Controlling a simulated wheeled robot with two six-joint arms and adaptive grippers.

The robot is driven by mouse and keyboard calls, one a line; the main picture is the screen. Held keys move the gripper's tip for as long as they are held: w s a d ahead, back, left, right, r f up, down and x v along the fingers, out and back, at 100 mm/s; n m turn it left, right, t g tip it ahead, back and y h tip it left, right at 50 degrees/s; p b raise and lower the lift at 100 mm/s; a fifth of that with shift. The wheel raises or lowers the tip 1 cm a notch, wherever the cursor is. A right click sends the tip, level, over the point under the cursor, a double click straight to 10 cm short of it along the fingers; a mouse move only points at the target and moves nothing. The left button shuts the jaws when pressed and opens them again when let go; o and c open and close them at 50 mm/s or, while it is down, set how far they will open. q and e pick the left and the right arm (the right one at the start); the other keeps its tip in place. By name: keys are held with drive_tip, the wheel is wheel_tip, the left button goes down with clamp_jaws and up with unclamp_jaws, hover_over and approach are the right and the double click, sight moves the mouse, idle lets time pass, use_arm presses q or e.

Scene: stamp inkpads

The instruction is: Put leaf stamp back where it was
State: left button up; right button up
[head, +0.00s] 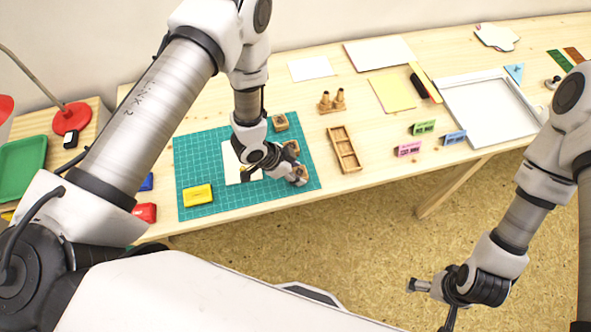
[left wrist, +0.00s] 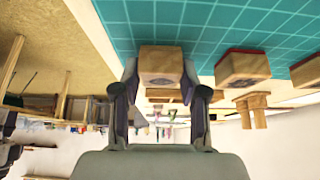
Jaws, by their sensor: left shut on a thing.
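My left gripper (head: 298,180) is shut on a wooden block stamp (left wrist: 161,66) at the right front part of the teal cutting mat (head: 215,143). The left wrist view shows the block between the two fingers, with a dark mark on its face too small to read. Two more wooden stamps (head: 280,121) (head: 291,146) sit in a row behind it on the mat. An empty wooden tray with compartments (head: 345,150) lies right of the mat. My right gripper (head: 432,302) is open and empty, in front of the table over the floor.
A yellow inkpad (head: 197,195) lies on the mat, with a white card (head: 236,166) partly under my left arm. Red (head: 144,213) and blue (head: 146,182) inkpads lie left. A two-peg wooden piece (head: 331,102) stands behind the tray. Small coloured blocks (head: 423,128) stand further right.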

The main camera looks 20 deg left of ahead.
use_arm(q)
drive_tip(key=o, duration=1)
drive_tip(key=shift+c, duration=0.2)
drive_tip(key=shift+r, duration=0.15)
drive_tip(key=b+v, duration=0.1)
drive_tip(key=v, duration=1.1)
drive_tip(key=s+a+f+n+g+y, duration=0.1)
drive_tip(key=s+a+f+n+y, duration=0.1)
drive_tip(key=s+f+n, duration=0.3)
drive_tip(key=s+a+f+n+g+y, duration=0.2)
drive_tip(key=s+f+n, duration=0.3)
drive_tip(key=s, duration=0.7)
drive_tip(key=shift+a+f+n+y, duration=0.25)
drive_tip(key=shift+a+n+y, duration=0.25)
drive_tip(key=shift+a+n, duration=0.3)
